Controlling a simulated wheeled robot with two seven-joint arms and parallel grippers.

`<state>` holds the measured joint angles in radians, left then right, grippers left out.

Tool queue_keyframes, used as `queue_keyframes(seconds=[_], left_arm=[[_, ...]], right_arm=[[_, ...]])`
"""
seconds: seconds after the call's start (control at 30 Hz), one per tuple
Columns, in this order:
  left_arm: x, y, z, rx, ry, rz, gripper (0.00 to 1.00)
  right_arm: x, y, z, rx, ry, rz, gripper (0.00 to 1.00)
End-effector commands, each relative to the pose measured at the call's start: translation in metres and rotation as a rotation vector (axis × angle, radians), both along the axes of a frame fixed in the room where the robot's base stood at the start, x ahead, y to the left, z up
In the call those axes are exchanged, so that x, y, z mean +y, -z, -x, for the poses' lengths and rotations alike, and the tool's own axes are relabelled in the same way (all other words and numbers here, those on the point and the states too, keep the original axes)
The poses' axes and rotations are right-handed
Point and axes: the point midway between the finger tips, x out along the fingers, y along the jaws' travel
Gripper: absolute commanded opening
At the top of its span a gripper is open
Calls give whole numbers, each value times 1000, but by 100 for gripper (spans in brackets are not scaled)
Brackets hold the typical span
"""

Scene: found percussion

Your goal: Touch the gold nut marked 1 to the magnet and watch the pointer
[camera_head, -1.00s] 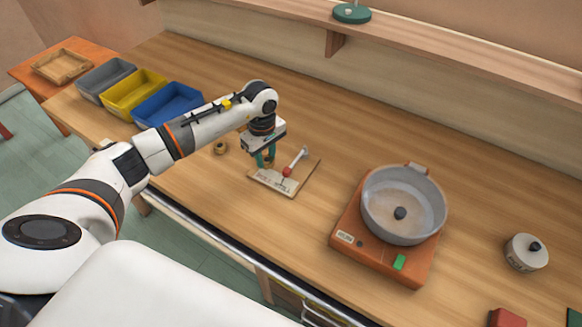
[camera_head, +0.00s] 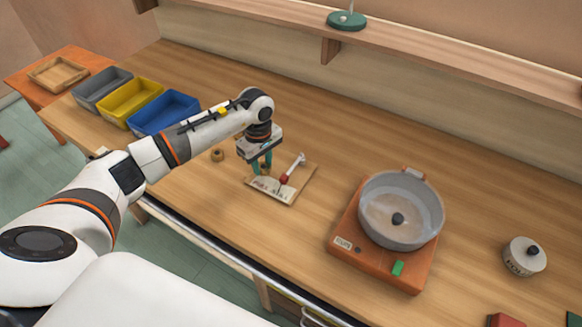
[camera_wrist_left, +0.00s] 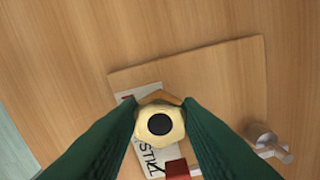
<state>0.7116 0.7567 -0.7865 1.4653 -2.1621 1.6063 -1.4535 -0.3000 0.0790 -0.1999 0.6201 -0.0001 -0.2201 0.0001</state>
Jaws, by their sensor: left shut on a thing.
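My left gripper (camera_head: 262,170) points down over the left part of a small wooden board (camera_head: 299,190). Its green fingers are shut on a gold nut (camera_wrist_left: 149,137), seen from above with its dark hole in the left wrist view; no number is readable. The board carries a white lettered strip (camera_head: 268,188), a red block (camera_head: 284,178) and a silver piece (camera_head: 301,159). The red block also shows in the left wrist view (camera_wrist_left: 178,169), just below the nut; I cannot tell whether they touch. Which part is magnet or pointer is not clear. My right gripper is out of view.
Another gold nut (camera_head: 217,155) lies on the table left of the board. Grey (camera_head: 92,100), yellow (camera_head: 118,115) and blue (camera_head: 150,125) bins stand at the back left. An orange burner (camera_head: 372,262) with a grey pan (camera_head: 376,228) is to the right. Clear tabletop lies behind the board.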

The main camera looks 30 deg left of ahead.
Motion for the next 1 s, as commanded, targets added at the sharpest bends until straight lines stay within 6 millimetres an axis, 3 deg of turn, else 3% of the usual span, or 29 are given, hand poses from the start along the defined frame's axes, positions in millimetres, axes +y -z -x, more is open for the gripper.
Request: queue_keyframes(seconds=[0.47,1.0], left_arm=[[3,0,0,0,-1,0,6],[34,1,-3,-1,-1,-2,6]], right_arm=[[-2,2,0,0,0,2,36],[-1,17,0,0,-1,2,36]])
